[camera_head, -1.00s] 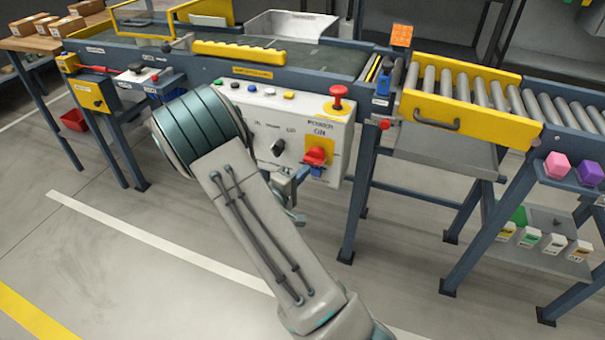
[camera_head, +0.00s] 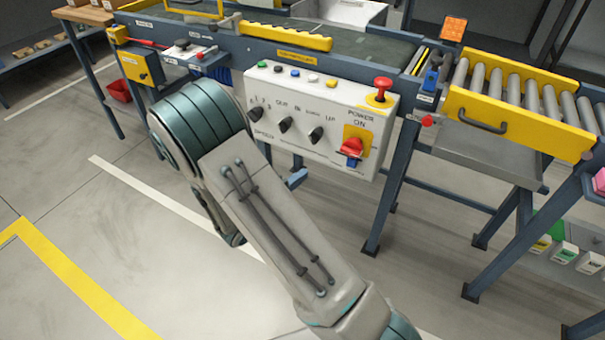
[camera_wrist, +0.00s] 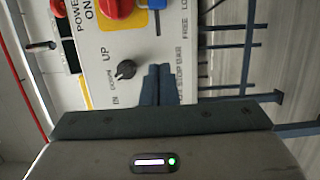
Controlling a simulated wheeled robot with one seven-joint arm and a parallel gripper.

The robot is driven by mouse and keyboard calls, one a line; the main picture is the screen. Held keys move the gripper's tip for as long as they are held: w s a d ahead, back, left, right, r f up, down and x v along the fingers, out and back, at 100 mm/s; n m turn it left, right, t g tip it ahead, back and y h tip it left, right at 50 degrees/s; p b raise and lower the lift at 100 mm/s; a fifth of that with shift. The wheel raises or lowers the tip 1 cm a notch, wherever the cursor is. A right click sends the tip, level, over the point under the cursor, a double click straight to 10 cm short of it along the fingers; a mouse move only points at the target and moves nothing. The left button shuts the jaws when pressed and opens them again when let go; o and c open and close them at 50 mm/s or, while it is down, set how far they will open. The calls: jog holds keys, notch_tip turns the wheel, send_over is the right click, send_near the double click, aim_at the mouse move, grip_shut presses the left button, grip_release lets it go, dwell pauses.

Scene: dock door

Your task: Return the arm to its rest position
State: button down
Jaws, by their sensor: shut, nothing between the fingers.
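My arm (camera_head: 262,220) reaches from the bottom right up to a teal-banded joint (camera_head: 200,125) in front of the conveyor. My gripper (camera_wrist: 158,67) is shut and empty in the wrist view, its two dark blue-grey fingers side by side, overlapping the picture of the control panel (camera_wrist: 110,50). Whether the fingers touch the panel cannot be told; a gap shows in the head view.
The panel carries black knobs (camera_head: 285,124), a red switch (camera_head: 352,146) on a yellow plate and a red mushroom button (camera_head: 382,84). A roller conveyor with a yellow guard (camera_head: 510,125) stands right. Blue legs (camera_head: 385,205) stand below. The floor at left (camera_head: 60,180) is clear.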

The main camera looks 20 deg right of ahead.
dwell(0.3)
jog(key=s+d+r+m+g+y+p, duration=0.3)
jog(key=s+r+g+p, duration=0.3)
jog(key=r, duration=0.5)
jog(key=s+d+r+m+g+y+p, duration=0.2)
jog(key=s+r+m+g+y+p, duration=0.15)
jog(key=s+r+p, duration=0.6)
jog(key=s+a+r+t+y+p, duration=0.1)
jog(key=a+r+y+p, duration=0.1)
jog(key=r, duration=0.5)
jog(key=s+a+r+t+y+p, duration=0.1)
jog(key=s+a+r+y+p, duration=0.1)
jog(key=r+p, duration=0.4)
jog(key=s+a+r+t+y+p, duration=0.1)
jog(key=a+r+t+y+p, duration=0.1)
jog(key=a+r+y+p, duration=0.2)
notch_tip(320, 180, up, 4)
jog(key=shift+s+f+n+y, duration=0.1)
jog(key=shift+s+n+y, duration=0.25)
jog(key=shift+y, duration=0.3)
